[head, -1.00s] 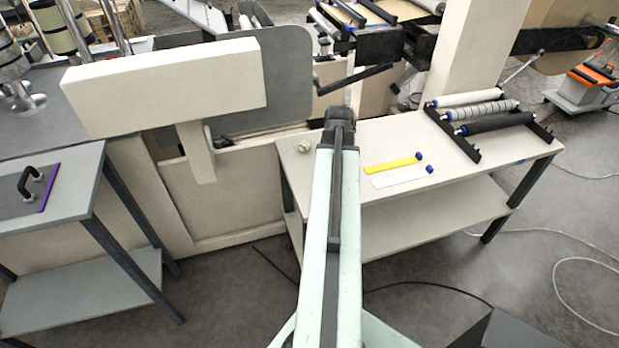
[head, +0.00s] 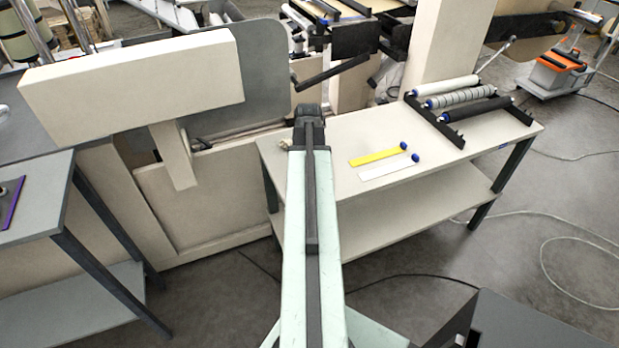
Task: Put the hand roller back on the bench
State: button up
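The bench (head: 350,128) is a pale table with a lower shelf, standing ahead and to the right of my arm. My gripper (head: 308,112), at the dark far end of my arm, is seen from behind over the bench's left back part. Its fingers are hidden, so I cannot tell whether it is open or holds anything. I cannot make out a hand roller for certain in this view.
A yellow strip (head: 376,157) and a white strip (head: 388,168), each with a blue knob, lie on the bench. A black rack with several rollers (head: 462,97) stands at its right. A grey table (head: 40,200) is at the left. A dark box (head: 510,320) is at lower right.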

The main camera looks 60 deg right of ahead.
jog(key=shift+s+a+f+b, duration=0.1)
jog(key=shift+a+f+b, duration=0.05)
jog(key=shift+f+b, duration=0.3)
jog(key=c, duration=0.3)
jog(key=shift+r, duration=0.1)
jog(key=o, duration=1.8)
jog(key=shift+o, duration=1.1)
jog(key=shift+f, duration=0.25)
jog(key=shift+r, duration=0.2)
notch_tip(320, 180, up, 13)
jog(key=p, duration=1.3)
jog(key=shift+r+p, duration=0.2)
jog(key=shift+p, duration=0.15)
jog(key=shift+f, duration=0.1)
